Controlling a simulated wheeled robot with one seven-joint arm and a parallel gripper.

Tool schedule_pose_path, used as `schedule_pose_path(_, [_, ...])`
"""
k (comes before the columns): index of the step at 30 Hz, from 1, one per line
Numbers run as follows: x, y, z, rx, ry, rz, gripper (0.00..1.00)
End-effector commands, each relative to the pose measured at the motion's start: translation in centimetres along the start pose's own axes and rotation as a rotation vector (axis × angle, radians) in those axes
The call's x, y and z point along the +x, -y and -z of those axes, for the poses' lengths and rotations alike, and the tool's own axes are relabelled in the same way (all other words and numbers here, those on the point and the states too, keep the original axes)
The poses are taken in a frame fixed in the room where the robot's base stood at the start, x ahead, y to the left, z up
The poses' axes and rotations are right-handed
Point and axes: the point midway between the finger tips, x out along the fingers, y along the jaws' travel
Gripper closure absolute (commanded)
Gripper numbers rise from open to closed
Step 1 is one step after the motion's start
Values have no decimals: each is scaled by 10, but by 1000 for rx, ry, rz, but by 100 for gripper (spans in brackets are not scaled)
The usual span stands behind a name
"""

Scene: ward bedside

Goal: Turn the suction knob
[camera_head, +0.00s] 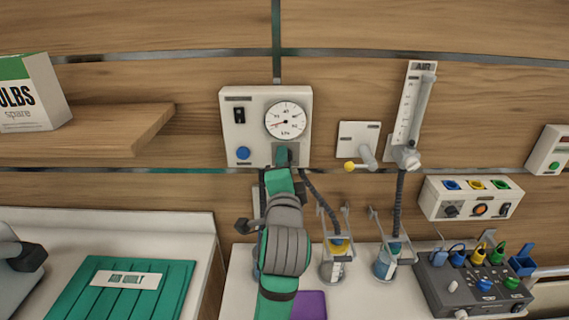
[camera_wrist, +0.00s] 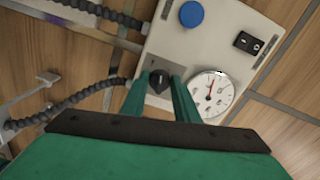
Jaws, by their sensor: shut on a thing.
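The suction unit (camera_head: 230,135) is a pale wall box with a round dial gauge (camera_head: 286,119), a black switch (camera_head: 239,115) and a blue button (camera_head: 243,153). In the wrist view, the black suction knob (camera_wrist: 159,80) sits on a grey patch of the box, beside the gauge (camera_wrist: 211,92). My gripper (camera_head: 284,157) reaches up to the lower right of the box. In the wrist view, the green fingers of my gripper (camera_wrist: 158,92) stand on both sides of the knob and are shut on it. In the head view, my gripper hides the knob.
A wooden shelf (camera_head: 110,132) with a bulbs box (camera_head: 30,95) is at left. An air flowmeter (camera_head: 410,110) and a lever with a yellow tip (camera_head: 350,166) are at right. Dark hoses (camera_head: 318,195) hang close to my arm. Jars (camera_head: 335,265) stand on the counter below.

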Motion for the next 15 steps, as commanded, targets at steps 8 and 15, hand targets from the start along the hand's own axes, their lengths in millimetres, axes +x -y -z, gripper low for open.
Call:
schedule_pose_path(8, [0, -1, 1, 191, -2, -4, 95])
schedule_pose_path(15, [0, -1, 1, 286, -3, -4, 95])
